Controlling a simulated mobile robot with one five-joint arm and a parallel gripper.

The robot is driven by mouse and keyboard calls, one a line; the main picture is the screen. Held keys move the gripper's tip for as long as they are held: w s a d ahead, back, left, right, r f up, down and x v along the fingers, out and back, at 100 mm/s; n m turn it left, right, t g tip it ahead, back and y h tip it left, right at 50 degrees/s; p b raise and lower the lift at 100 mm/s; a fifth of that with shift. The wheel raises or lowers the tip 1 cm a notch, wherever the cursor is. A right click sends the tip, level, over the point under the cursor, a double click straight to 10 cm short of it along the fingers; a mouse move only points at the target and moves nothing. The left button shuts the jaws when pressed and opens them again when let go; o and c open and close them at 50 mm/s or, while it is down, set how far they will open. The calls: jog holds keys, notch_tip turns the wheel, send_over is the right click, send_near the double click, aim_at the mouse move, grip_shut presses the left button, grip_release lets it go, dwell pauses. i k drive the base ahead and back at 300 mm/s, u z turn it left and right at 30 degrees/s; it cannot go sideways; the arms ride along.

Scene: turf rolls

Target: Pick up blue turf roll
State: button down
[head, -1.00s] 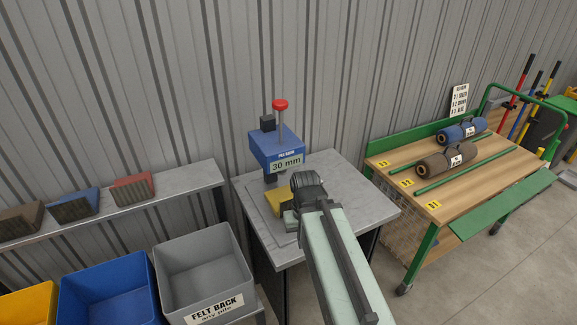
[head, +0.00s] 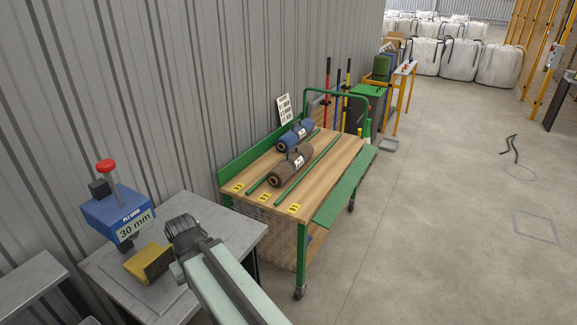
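The blue turf roll (head: 294,134) lies on the wooden top of a green-framed cart (head: 335,158), at the back near the wall. It has a dark strap handle and a white label. A brown turf roll (head: 290,166) lies in front of it, with a green rod between them. My arm reaches forward at the lower middle, and my gripper (head: 172,262) is over the grey bench, left of the cart and well apart from the rolls. The arm hides most of the gripper, so its fingers cannot be made out. A yellow block (head: 149,262) shows beside it.
A blue pile gauge (head: 117,214) with a red knob stands on the grey bench (head: 222,215). The cart carries numbered yellow tags and a sign board (head: 285,108). Poles and a green bin (head: 366,106) stand beyond it.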

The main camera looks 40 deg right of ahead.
aim_at(292, 137)
jog(key=z, duration=1.2)
jog(key=k, duration=1)
jog(key=z, duration=1.05)
jog(key=i, duration=2.2)
jog(key=u, duration=1.45)
